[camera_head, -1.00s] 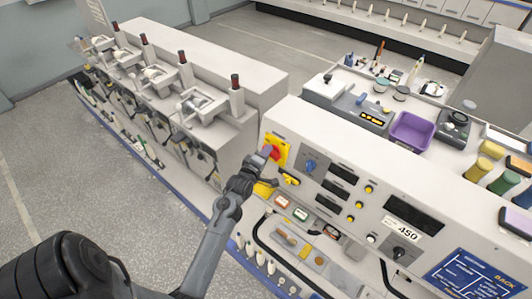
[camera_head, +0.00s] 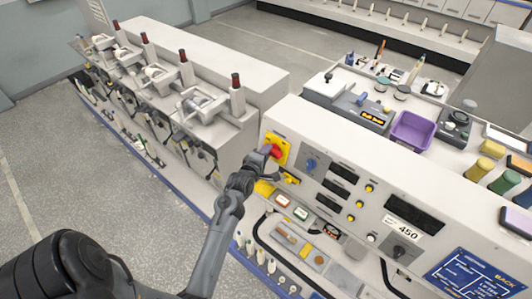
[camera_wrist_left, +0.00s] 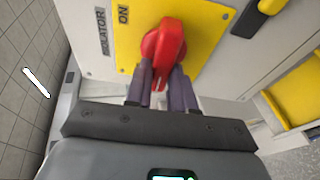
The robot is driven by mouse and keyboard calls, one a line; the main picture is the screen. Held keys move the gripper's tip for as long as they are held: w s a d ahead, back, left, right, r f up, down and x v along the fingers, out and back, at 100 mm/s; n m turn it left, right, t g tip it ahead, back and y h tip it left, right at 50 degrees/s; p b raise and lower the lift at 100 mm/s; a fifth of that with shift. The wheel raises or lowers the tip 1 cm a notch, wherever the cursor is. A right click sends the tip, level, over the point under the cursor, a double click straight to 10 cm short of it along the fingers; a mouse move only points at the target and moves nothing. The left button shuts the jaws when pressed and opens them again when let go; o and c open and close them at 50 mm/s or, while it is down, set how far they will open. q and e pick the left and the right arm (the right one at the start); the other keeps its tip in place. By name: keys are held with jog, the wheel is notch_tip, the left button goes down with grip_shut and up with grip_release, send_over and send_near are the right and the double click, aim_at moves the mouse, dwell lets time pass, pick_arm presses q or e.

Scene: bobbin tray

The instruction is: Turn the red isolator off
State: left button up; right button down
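The red isolator handle (camera_head: 276,151) is on a yellow plate (camera_head: 284,143) at the left end of the console's sloping front. In the left wrist view the red handle (camera_wrist_left: 163,45) stands out from the yellow plate (camera_wrist_left: 205,40). The words "ON" and "ISOLATOR" show beside it. My left gripper (camera_head: 268,158) is at the handle. In the left wrist view the fingers of my left gripper (camera_wrist_left: 161,82) lie one on each side of the handle's near end and look closed against it. The fingertips are partly hidden behind the handle. My right gripper is not in view.
Below the handle are a yellow-and-black latch (camera_head: 290,179) and a yellow part (camera_head: 264,188). Dials, displays and buttons cover the console front (camera_head: 325,165) to the right. A row of winding units (camera_head: 200,100) stands to the left. Grey floor (camera_head: 130,215) is free at the lower left.

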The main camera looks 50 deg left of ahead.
pick_arm(q)
jog(key=o, duration=0.4)
jog(key=s+d+m+t+h+b, duration=0.35)
jog(key=s+m+b, duration=0.65)
jog(key=m, duration=1)
jog(key=shift+s+d+f+m+g+h+p, duration=0.6)
jog(key=shift+s+d+g+p, duration=0.65)
jog(key=shift+d, duration=2.6)
jog(key=shift+s+d+f+m+g+h+p, duration=0.25)
jog(key=shift+s+d+f+g+h+p, duration=0.95)
jog(key=shift+d, duration=2.65)
jog(key=shift+s+d+f+m+g+h+p, duration=0.15)
jog(key=shift+s+d+f+m+g+p, duration=0.45)
jog(key=shift+s+d+g, duration=2.2)
